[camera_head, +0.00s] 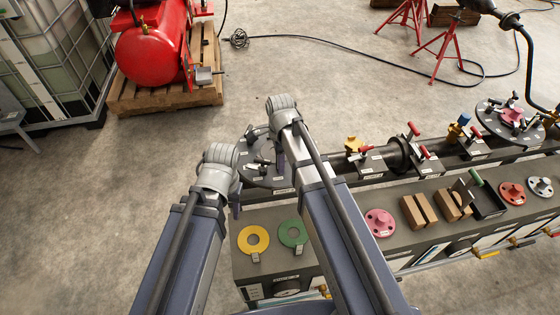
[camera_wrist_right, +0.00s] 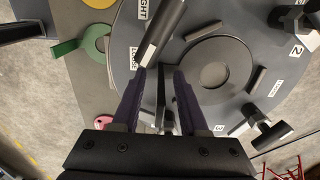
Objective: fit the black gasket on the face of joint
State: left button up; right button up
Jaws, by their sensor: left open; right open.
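The left joint is a round dark plate (camera_head: 262,182) at the near end of the pipe line. In the right wrist view its face (camera_wrist_right: 275,30) carries clamps, number labels and a dark ring around a grey round centre (camera_wrist_right: 212,68). I cannot tell whether this ring is the black gasket. My right gripper (camera_wrist_right: 157,80) is open over the plate's edge, beside the ring; a thin dark piece stands between its fingers, and I cannot tell whether they touch it. It also shows in the head view (camera_head: 281,163). My left gripper (camera_head: 236,205) is open by the plate's near left edge, partly hidden.
A yellow gasket (camera_head: 253,240) and a green gasket (camera_head: 292,234) lie on the bench (camera_head: 345,225). A pink disc (camera_head: 380,222), brown blocks (camera_head: 418,210) and a black tray (camera_head: 487,203) are further right. The pipe (camera_head: 440,155) with red-handled clamps runs to another round plate (camera_head: 482,117).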

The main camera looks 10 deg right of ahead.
pick_arm(q)
notch_tip(320, 180, up, 8)
jog(key=p, duration=0.7)
pick_arm(e)
jog(key=shift+r, duration=3.85)
pick_arm(q)
jog(key=shift+f, duration=0.1)
